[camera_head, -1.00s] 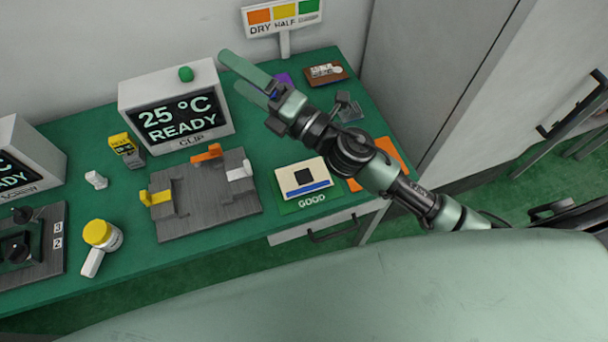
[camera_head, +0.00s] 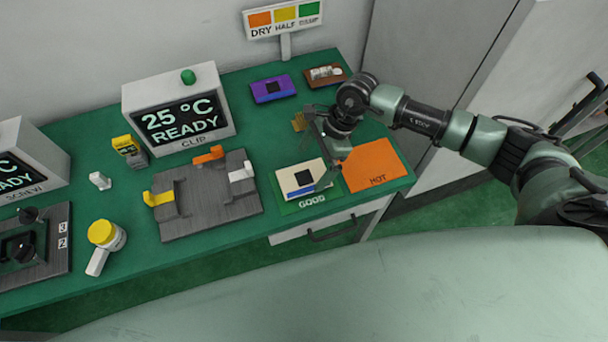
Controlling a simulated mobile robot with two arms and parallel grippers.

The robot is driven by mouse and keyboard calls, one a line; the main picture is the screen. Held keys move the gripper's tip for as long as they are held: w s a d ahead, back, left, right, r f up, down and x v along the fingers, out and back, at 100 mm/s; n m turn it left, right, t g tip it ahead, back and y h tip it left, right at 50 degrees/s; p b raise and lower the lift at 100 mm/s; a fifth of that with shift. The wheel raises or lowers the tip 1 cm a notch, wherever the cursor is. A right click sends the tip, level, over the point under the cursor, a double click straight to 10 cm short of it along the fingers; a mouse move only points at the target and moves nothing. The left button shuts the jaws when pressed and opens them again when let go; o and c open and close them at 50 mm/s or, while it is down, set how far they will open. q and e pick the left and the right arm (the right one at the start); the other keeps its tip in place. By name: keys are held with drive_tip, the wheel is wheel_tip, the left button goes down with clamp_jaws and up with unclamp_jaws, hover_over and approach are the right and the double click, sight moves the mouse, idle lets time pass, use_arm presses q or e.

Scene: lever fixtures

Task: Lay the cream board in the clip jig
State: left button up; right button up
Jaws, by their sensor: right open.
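The cream board (camera_head: 291,178), with a black square and a blue stripe, lies on the green GOOD mat (camera_head: 325,200). The clip jig (camera_head: 206,205) is a grey plate to its left with a yellow lever (camera_head: 158,199), an orange lever (camera_head: 208,155) and a white lever (camera_head: 241,173). No board lies in the jig. My right gripper (camera_head: 318,160) is open and points down over the right side of the cream board. Its fingers partly hide the board's right end, and I cannot tell whether they touch it. My left gripper is not in view.
An orange HOT mat (camera_head: 372,166) lies right of the GOOD mat. A purple board (camera_head: 272,89) and a brown board (camera_head: 326,75) lie at the back. The CLIP display (camera_head: 178,107) reads 25 °C READY.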

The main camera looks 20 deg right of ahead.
sight(304, 177)
drive_tip(key=x, duration=0.1)
drive_tip(key=p+x, duration=0.1)
drive_tip(key=x, duration=0.1)
drive_tip(key=shift+s+a+f, duration=0.2)
drive_tip(key=shift+s+a, duration=0.05)
drive_tip(key=shift+a, duration=0.1)
drive_tip(key=shift+a+f, duration=0.1)
drive_tip(key=shift+f, duration=0.25)
drive_tip(key=c, duration=1.3)
drive_tip(key=shift+w+r, duration=0.1)
drive_tip(key=shift+c, duration=0.2)
drive_tip(key=shift+r, duration=0.1)
